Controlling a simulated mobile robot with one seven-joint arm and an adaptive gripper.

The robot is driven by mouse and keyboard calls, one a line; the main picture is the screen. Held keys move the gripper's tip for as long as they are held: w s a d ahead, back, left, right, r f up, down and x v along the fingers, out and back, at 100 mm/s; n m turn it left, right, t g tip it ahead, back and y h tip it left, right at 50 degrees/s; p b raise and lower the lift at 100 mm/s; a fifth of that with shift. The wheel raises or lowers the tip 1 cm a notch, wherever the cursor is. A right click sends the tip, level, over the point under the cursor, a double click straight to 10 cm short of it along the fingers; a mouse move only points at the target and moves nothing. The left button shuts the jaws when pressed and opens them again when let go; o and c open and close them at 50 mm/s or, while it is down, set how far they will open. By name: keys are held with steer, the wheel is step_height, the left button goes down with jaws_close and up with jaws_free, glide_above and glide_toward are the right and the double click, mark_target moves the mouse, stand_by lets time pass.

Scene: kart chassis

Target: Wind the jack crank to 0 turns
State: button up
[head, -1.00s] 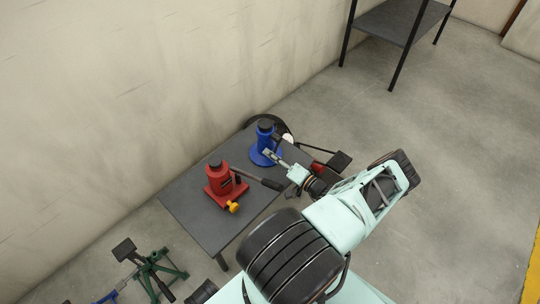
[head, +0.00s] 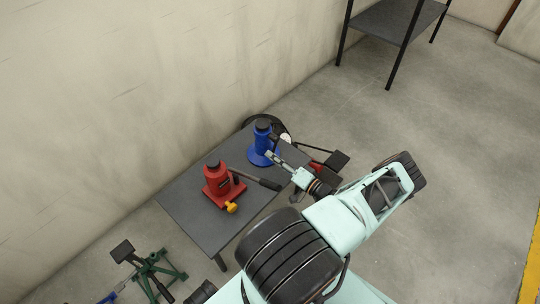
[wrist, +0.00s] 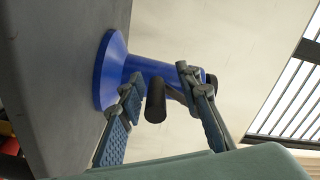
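A blue jack (head: 262,141) with a round flared base and a black top stands on the dark table. In the wrist view the blue jack (wrist: 148,70) lies sideways in the picture, with a black crank handle (wrist: 155,103) sticking out toward the camera. My gripper (head: 273,157) is beside the blue jack, on its right side. In the wrist view my gripper (wrist: 160,76) is open, with one finger on each side of the black handle. Clear gaps show there, and I see no firm contact. Where the handle joins the jack is partly hidden.
A red jack (head: 217,184) with a black lever and orange knob (head: 231,207) stands on the same dark table (head: 195,222). A green stand (head: 150,268) is on the floor at lower left. A black shelf (head: 385,25) stands far back.

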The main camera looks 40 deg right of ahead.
steer(key=s, duration=0.9)
steer(key=shift+s+d, duration=0.2)
steer(key=shift+d, duration=0.25)
steer(key=shift+d, duration=0.1)
